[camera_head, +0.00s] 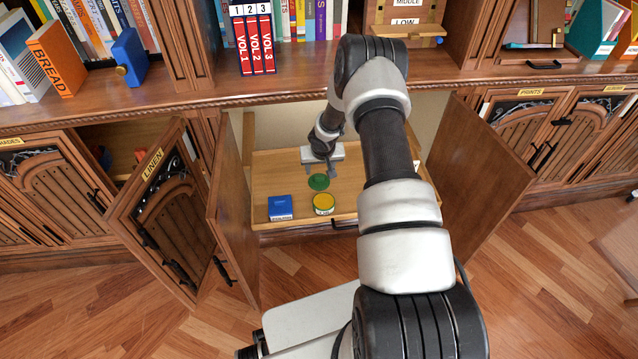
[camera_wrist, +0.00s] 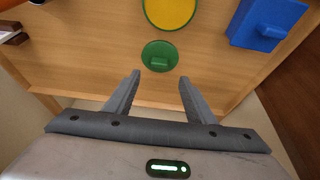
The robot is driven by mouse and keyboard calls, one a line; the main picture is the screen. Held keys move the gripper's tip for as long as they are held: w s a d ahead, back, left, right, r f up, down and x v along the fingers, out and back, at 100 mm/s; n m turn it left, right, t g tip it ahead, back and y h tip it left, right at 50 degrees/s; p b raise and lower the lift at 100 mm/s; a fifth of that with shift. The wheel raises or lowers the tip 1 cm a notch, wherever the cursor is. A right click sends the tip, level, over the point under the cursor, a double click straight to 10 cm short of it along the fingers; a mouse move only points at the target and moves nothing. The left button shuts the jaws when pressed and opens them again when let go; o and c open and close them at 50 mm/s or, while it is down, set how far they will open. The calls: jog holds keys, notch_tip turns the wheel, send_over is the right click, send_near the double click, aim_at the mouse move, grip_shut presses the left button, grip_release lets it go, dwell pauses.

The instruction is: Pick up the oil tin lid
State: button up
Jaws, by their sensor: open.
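The green round oil tin lid (camera_head: 318,182) with a small raised grip lies flat on the wooden shelf board inside the open cabinet. It shows in the wrist view (camera_wrist: 160,50) just beyond my fingertips, roughly centred between them. The open tin (camera_head: 323,204), green-rimmed and yellow inside, stands in front of the lid with a pale label; it is cut off at the top of the wrist view (camera_wrist: 171,10). My gripper (camera_head: 322,172) is behind the lid in the head view. In the wrist view my gripper (camera_wrist: 160,79) is open, with nothing between its fingers.
A blue box (camera_head: 280,208) sits left of the tin. Open cabinet doors stand left (camera_head: 232,200) and right (camera_head: 475,175) of the shelf board (camera_head: 275,170). A bookshelf with red volumes (camera_head: 252,45) is above. My arm hides part of the board's right side.

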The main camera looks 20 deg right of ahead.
aim_at(319, 177)
jog(key=shift+x, duration=0.75)
jog(key=x, duration=0.2)
jog(key=b+x, duration=0.1)
jog(key=x, duration=0.1)
jog(key=shift+s+d+f, duration=0.1)
jog(key=shift+s+f, duration=0.25)
jog(key=shift+w+f, duration=0.2)
jog(key=shift+f, duration=0.15)
